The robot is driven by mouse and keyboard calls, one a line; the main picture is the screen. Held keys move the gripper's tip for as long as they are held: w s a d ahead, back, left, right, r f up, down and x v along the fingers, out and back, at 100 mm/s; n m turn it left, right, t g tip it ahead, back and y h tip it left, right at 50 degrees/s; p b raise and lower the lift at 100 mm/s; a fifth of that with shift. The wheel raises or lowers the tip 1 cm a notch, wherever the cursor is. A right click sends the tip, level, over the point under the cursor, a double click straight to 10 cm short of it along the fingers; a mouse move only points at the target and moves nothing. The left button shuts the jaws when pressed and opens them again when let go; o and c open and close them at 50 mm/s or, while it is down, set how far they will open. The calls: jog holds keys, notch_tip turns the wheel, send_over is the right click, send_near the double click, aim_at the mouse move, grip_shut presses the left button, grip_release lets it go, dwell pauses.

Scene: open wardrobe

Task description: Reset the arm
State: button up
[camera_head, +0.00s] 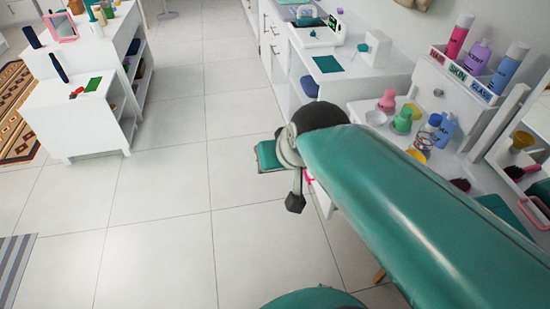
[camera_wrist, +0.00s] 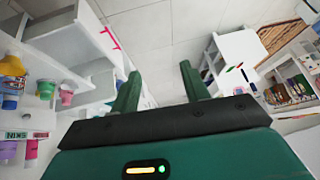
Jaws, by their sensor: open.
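My green arm stretches across the right half of the head view, over the floor and in front of the white counter with bottles. In the head view the arm hides most of the gripper, and its fingertips cannot be made out. In the wrist view my gripper (camera_wrist: 158,88) shows two green fingers standing well apart. It is open, with nothing between the fingers but pale floor behind. The wrist picture is turned, with the bottle counter at the left and the white island at the right.
The white counter (camera_head: 360,80) on the right bears several bottles, a labelled organizer (camera_head: 462,72) and cups, close to my arm. A white island (camera_head: 75,115) with shelves stands at the left. A striped mat (camera_head: 14,265) lies lower left. The tiled floor (camera_head: 165,200) between is clear.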

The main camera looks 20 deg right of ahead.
jog(key=shift+n+g+h, duration=0.3)
jog(key=shift+n+g, duration=0.3)
jog(key=s, duration=0.5)
jog(key=shift+s+a+r, duration=0.25)
jog(key=shift+s+a, duration=0.05)
jog(key=shift+o, duration=0.4)
